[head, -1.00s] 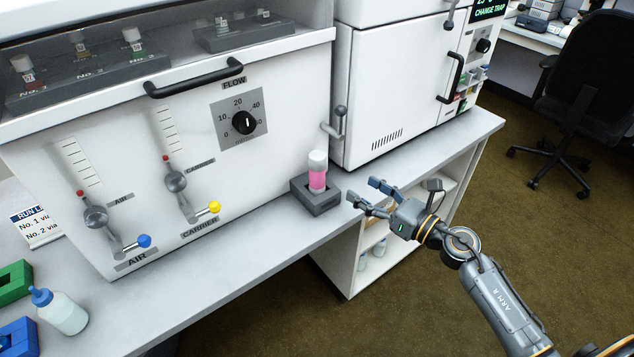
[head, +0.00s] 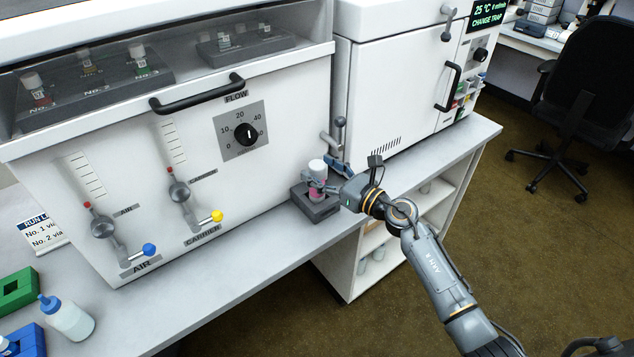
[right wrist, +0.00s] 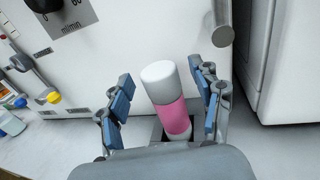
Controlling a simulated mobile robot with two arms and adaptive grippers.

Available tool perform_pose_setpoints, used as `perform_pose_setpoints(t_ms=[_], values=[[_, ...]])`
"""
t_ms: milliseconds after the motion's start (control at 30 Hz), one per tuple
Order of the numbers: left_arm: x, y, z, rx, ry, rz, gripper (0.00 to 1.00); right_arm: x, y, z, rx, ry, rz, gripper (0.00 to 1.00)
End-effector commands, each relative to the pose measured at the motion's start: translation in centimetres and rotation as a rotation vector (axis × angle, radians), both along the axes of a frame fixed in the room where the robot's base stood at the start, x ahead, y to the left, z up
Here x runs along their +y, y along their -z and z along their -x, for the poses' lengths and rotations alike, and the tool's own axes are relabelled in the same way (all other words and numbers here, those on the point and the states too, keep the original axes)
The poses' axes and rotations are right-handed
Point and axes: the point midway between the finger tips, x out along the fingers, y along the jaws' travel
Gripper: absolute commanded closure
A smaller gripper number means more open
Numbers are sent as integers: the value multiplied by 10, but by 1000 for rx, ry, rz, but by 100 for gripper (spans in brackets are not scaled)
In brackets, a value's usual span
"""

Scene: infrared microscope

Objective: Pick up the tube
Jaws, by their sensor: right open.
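The tube (head: 318,168) has a white cap and pink contents and stands in a small dark grey holder (head: 316,208) on the bench. My right gripper (head: 322,174) is around the tube, with its fingers spread on either side. In the right wrist view the tube (right wrist: 168,98) stands between the two open blue-padded fingers of the gripper (right wrist: 165,105), with a gap on each side. The holder is mostly hidden there behind the gripper's body. My left gripper is not in view.
A white instrument with a flow dial (head: 245,133) and valve levers stands behind and left of the tube. A metal lever (head: 338,135) sticks out just behind it. A white oven-like unit (head: 395,95) stands to the right. A squeeze bottle (head: 68,318) is at lower left.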

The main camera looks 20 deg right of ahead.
Motion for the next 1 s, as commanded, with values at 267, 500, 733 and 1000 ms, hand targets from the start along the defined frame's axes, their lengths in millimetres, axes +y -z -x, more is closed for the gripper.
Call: perform_pose_setpoints(t_ms=[267,500,733,1000], values=[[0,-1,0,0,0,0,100,7,1,-13,1,0,1,35],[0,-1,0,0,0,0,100,7,1,-12,1,0,1,61],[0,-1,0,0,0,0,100,7,1,-12,1,0,1,100],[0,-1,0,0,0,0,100,7,0,-12,-1,1,0,100]])
